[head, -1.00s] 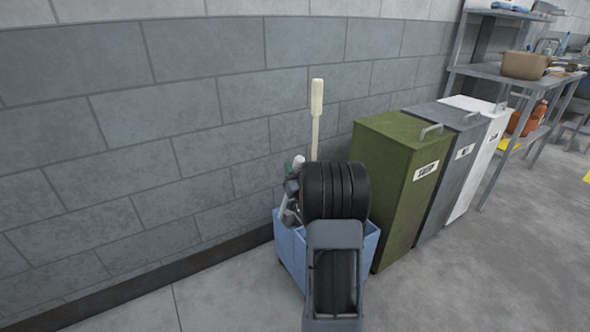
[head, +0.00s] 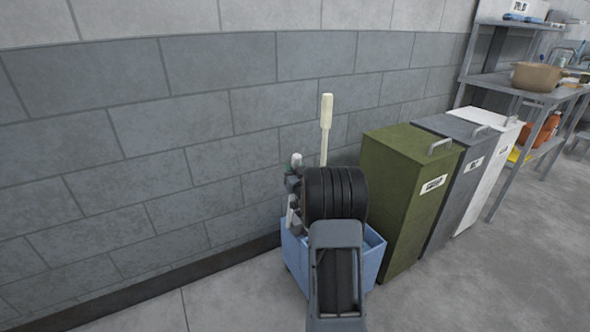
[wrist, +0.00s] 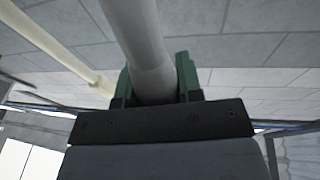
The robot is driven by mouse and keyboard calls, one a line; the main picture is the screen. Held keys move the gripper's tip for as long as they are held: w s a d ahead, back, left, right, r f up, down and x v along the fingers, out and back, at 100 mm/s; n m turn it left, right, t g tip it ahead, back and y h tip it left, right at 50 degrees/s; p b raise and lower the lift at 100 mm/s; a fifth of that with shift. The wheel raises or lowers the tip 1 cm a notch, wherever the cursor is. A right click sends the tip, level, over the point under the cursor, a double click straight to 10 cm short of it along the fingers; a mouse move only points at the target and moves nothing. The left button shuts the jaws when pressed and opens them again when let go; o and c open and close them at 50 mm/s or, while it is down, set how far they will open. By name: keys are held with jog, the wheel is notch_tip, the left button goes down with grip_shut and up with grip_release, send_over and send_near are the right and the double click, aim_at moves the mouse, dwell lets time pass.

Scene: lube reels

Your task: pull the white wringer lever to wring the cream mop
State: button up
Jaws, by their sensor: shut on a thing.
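The white wringer lever (wrist: 140,45) runs between the green fingers of my gripper (wrist: 155,80) in the wrist view, and the gripper is shut on it. In the head view, the lever's rounded top (head: 297,158) shows just above my gripper, and a lower piece shows below it. The cream mop (head: 326,112) stands with its handle upright to the right of the lever, apart from my gripper. Its handle also crosses the left of the wrist view (wrist: 60,50). The mop's head and the wringer are hidden behind my arm.
A blue mop bucket (head: 373,262) stands on the floor, partly behind my arm, with a grey block wall behind it. Green (head: 405,205), grey (head: 455,185) and white (head: 490,160) bins stand to its right, then a shelf (head: 540,95). Floor at the right is clear.

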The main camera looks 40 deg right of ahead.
jog(key=shift+f, duration=0.1)
jog(key=shift+w+r+p, duration=0.2)
jog(key=shift+w+p, duration=0.2)
jog(key=shift+w, duration=0.05)
jog(key=shift+w+d+g+y+p, duration=0.15)
jog(key=shift+w+g+p, duration=0.25)
jog(key=shift+w, duration=0.4)
jog(key=shift+w+d+g+y+p, duration=0.15)
jog(key=shift+w+g+p, duration=0.2)
jog(key=shift+w, duration=0.45)
jog(key=o, duration=1.1)
jog(key=shift+c, duration=0.2)
jog(key=shift+s+a+r, duration=0.1)
jog(key=shift+s, duration=0.05)
jog(key=p+v, duration=0.2)
jog(key=v, duration=1.1)
jog(key=shift+s, duration=0.3)
jog(key=shift+a, duration=0.1)
